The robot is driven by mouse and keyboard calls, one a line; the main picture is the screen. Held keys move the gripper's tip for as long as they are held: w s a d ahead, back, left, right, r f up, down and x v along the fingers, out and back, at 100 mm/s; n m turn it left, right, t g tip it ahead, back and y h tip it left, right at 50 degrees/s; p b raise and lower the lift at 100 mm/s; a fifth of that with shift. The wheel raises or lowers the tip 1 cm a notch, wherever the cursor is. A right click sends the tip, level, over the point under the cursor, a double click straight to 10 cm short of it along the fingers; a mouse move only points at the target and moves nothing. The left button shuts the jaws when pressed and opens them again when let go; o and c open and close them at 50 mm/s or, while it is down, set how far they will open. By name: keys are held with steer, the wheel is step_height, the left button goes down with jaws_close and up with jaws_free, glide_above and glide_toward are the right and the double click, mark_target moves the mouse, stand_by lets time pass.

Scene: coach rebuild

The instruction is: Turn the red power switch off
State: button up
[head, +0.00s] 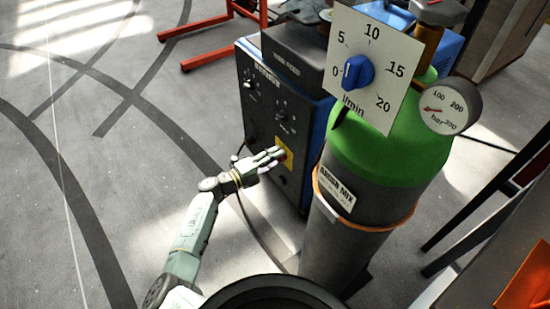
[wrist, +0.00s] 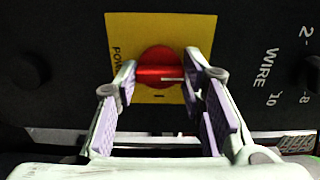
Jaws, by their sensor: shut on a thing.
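The red power switch (wrist: 158,66) is a round knob on a yellow plate (wrist: 140,28) in the wrist view. A pale line on the knob points to the picture's right, and an "I" mark shows on the plate below it. My gripper (wrist: 160,74) is shut on the knob, with one finger at its left and one at its right. In the head view my gripper (head: 281,154) reaches the front of the dark machine (head: 262,108), over the yellow plate (head: 286,161). The fingers hide most of the knob there.
A green-topped gas cylinder (head: 385,155) stands close to the right of my gripper, with a flow dial (head: 375,62) and a pressure gauge (head: 450,106). A cable hangs below the machine front. The floor at the left is clear. An orange frame (head: 215,25) stands behind.

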steer(key=o, duration=1.1)
steer(key=shift+o, duration=0.2)
steer(key=v, duration=1.2)
